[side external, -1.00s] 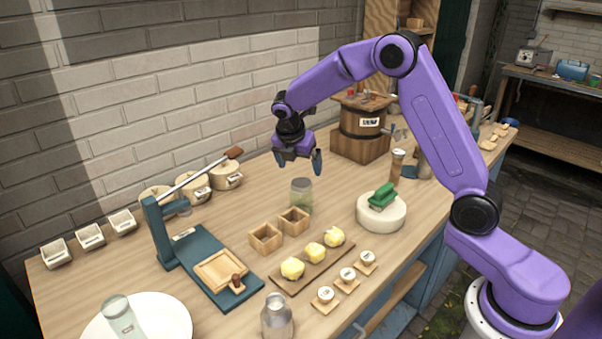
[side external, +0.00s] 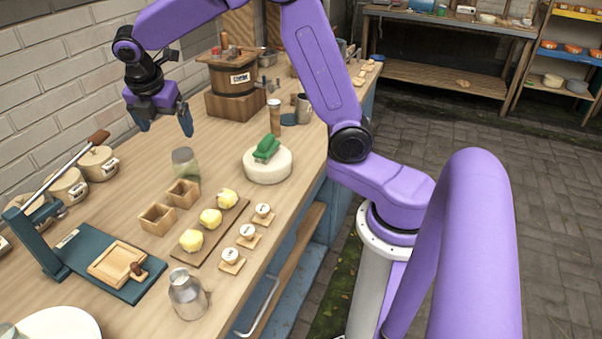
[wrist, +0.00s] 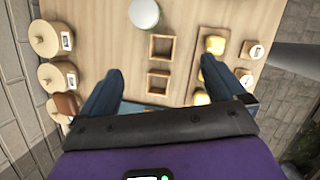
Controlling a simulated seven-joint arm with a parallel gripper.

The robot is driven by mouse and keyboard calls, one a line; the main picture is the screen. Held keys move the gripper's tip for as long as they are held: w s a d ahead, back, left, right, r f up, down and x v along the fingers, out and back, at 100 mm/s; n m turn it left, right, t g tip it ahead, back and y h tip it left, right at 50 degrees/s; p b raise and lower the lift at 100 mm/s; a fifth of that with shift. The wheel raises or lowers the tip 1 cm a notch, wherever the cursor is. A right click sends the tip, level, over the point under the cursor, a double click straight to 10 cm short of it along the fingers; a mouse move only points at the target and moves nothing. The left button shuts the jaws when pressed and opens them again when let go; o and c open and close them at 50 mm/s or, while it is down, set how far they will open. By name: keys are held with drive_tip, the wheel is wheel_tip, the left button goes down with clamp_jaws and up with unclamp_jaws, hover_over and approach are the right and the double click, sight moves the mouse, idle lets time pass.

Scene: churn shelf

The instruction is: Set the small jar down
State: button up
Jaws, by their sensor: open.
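The small jar is a clear, greenish glass jar (side external: 185,170) standing upright on the wooden bench, behind two small wooden boxes. My gripper (side external: 165,130) is above and slightly left of it in the side view, open with nothing between its fingers. The jar is apart from the fingers. In the wrist view my gripper's two fingers (wrist: 160,68) are spread wide, and a pale round top (wrist: 144,13), which appears to be the jar's, lies beyond them at the upper edge.
Wooden boxes (side external: 157,218), yellow lumps on a board (side external: 210,218) and a white round block (side external: 268,166) stand near the jar. A barrel (side external: 233,80) stands behind. Lidded pots (side external: 98,163) line the wall, and a teal press (side external: 85,255) and metal can (side external: 187,293) are nearer.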

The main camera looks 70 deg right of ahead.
drive_tip(key=s+f+m+y, duration=0.2)
drive_tip(key=s+m, duration=0.2)
drive_tip(key=s, duration=1.3)
drive_tip(key=s+a+f+m+g+y, duration=0.1)
drive_tip(key=s+m, duration=0.3)
drive_tip(key=s, duration=1.3)
drive_tip(key=shift+a+f+m+g+y, duration=0.3)
drive_tip(key=shift+f+y, duration=0.05)
drive_tip(key=shift+y, duration=0.05)
